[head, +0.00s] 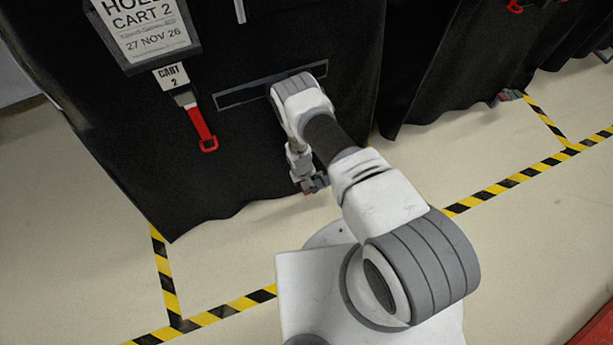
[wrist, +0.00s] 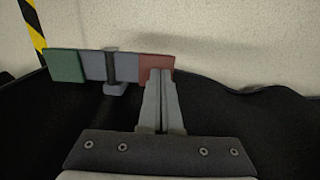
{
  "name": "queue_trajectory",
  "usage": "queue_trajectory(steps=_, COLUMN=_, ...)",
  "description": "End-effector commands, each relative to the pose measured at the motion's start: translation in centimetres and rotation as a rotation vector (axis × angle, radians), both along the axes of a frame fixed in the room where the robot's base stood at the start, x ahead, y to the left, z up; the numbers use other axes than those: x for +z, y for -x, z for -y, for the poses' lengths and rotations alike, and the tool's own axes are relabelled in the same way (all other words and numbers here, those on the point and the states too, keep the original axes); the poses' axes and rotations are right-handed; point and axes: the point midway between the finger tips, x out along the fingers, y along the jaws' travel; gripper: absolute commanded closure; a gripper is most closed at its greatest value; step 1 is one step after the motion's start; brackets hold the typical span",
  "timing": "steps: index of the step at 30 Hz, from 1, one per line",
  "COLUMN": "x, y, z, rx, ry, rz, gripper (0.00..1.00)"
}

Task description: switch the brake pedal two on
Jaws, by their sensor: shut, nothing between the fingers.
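The brake pedal two (wrist: 112,67) shows in the wrist view as a flat bar at the lower edge of the black cover. Its left end is green (wrist: 66,66), its middle is grey, and its right end is red (wrist: 157,63). A dark post crosses the middle. My gripper (wrist: 159,88) is shut and empty, its fingertips at the red end; I cannot tell whether they touch. In the head view my gripper is low in front of the covered cart 2 (head: 240,150), and the pedal there is small and partly hidden by my arm.
Cart 2 carries a hold sign (head: 150,30), a "CART 2" tag (head: 172,77) and a red pull strap (head: 203,130). Another covered cart (head: 440,60) stands to the right, with a small pedal (head: 508,96) at its foot. Yellow-black tape (head: 500,187) marks the open floor.

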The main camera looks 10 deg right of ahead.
Motion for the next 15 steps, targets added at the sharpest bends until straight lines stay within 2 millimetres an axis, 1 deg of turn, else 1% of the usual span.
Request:
queue_trajectory(steps=1, x=-0.45, y=0.26, z=-0.25, rx=0.009, ry=0.024, rz=0.006, gripper=1.0)
queue_trajectory(steps=4, x=-0.81, y=0.36, z=-0.38, rx=0.008, ry=0.066, rz=0.018, gripper=1.0)
queue_trajectory(steps=15, x=-1.42, y=0.43, z=-0.54, rx=-0.002, ry=0.06, rz=0.017, gripper=1.0)
